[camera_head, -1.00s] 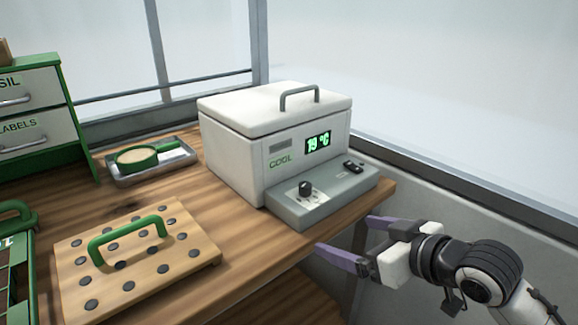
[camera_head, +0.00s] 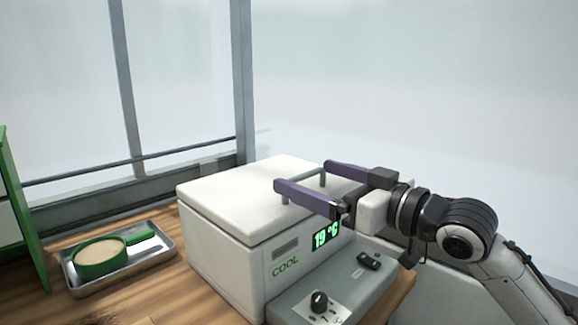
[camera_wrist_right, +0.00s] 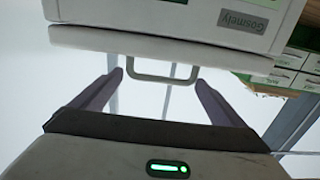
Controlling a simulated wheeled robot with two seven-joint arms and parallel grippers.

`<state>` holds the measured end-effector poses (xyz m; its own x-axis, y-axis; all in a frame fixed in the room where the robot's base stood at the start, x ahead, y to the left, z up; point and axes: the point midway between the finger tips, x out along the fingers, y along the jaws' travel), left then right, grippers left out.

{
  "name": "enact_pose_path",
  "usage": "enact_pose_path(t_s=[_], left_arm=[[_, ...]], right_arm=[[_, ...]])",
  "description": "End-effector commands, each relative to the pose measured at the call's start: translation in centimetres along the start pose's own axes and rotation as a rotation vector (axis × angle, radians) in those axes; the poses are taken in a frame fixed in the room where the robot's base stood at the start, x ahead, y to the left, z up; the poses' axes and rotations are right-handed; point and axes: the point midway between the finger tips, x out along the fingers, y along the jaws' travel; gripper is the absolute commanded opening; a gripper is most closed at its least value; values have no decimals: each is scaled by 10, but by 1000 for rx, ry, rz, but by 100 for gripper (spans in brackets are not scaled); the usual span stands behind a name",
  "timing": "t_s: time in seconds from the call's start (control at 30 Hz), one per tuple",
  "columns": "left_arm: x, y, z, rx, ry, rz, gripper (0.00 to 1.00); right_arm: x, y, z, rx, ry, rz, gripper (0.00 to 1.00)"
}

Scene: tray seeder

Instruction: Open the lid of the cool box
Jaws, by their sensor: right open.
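The cool box (camera_head: 222,252) is a white box with a green COOL label and a lit display reading 19 °C. Its lid (camera_head: 228,195) is shut and lies flat on top. The grey lid handle (camera_head: 308,179) is partly hidden by my right gripper in the head view. My right gripper (camera_head: 302,174) is open above the lid, with one purple finger on either side of the handle. In the right wrist view, the handle (camera_wrist_right: 165,79) shows between the two fingertips; contact cannot be told. My left gripper is not in view.
A grey control panel (camera_head: 345,284) with a knob and a switch juts from the box front. A metal tray (camera_head: 160,256) with a green sieve (camera_head: 101,268) stands to the left on the wooden bench. A window frame (camera_head: 243,80) rises behind.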

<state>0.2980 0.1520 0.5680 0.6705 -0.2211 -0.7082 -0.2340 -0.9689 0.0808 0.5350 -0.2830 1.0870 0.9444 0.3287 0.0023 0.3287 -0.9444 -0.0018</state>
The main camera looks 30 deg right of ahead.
Motion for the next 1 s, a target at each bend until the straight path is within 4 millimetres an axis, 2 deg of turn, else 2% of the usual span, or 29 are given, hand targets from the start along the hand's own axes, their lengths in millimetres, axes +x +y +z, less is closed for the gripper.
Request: enact_pose_path(t_s=[0.1,0.33,0.5,0.73,0.77,1.0], left_arm=[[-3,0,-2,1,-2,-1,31],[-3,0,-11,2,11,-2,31],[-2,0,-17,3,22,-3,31],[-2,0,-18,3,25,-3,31],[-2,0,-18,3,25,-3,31],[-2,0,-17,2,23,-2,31]], right_arm=[[22,0,-2,3,2,-1,94],[53,0,-1,0,1,0,94],[61,-1,0,-2,-1,-1,94],[62,-1,1,-2,-2,-1,94],[62,-1,1,-2,-2,-1,92],[61,-1,1,-3,-2,0,52]])
